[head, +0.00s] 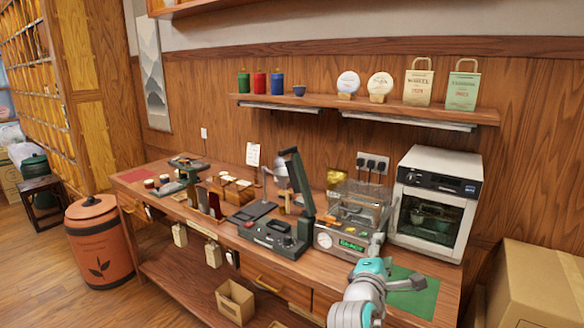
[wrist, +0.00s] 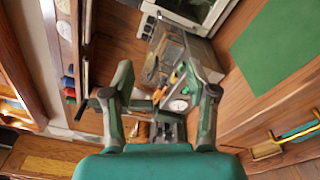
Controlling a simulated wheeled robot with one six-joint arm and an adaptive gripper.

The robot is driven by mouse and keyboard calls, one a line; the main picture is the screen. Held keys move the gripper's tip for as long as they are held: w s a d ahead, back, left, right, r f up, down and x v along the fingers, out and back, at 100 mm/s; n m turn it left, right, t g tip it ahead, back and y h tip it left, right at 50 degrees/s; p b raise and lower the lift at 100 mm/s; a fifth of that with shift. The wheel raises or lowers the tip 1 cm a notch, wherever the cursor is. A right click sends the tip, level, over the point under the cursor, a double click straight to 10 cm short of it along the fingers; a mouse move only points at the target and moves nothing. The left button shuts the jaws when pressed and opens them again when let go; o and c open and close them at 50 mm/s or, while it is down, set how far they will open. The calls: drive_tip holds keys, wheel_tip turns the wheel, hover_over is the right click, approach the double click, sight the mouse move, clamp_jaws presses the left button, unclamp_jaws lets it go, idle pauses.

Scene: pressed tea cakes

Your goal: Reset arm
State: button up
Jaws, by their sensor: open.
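My gripper (head: 414,284) is at the right end of the wooden workbench, in front of the white oven and over or near the green mat (head: 419,301). In the wrist view, my gripper (wrist: 155,98) shows two grey and green fingers spread apart, with nothing held between them. Behind the gap there is a metal machine with a clear cover (wrist: 168,62). The green mat also shows in the wrist view (wrist: 275,48), to the right of the fingers. I cannot tell the exact height of my gripper above the bench.
The white oven (head: 437,200) stands behind my arm. The clear-covered machine (head: 350,222) and a black press-like device (head: 275,232) stand to its left. A wall shelf (head: 410,110) holds canisters, round cakes and bags. A cardboard box (head: 540,285) stands right of the bench.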

drive_tip(key=s+a+f+m+y, duration=0.2)
drive_tip(key=s+f+m+y, duration=0.35)
drive_tip(key=s+f, duration=1.85)
drive_tip(key=s+f+m+y, duration=0.2)
drive_tip(key=s, duration=0.6)
drive_tip(key=s+f+m+y, duration=0.1)
drive_tip(key=s+f+m, duration=0.1)
drive_tip(key=s, duration=0.7)
drive_tip(key=s+r+m, duration=0.3)
drive_tip(key=s+m, duration=0.1)
drive_tip(key=s, duration=0.3)
drive_tip(key=s+r+m, duration=0.3)
drive_tip(key=s, duration=0.5)
drive_tip(key=shift+a+r+m+g, duration=0.25)
drive_tip(key=shift+r+m+g, duration=0.05)
drive_tip(key=shift+m+g, duration=0.1)
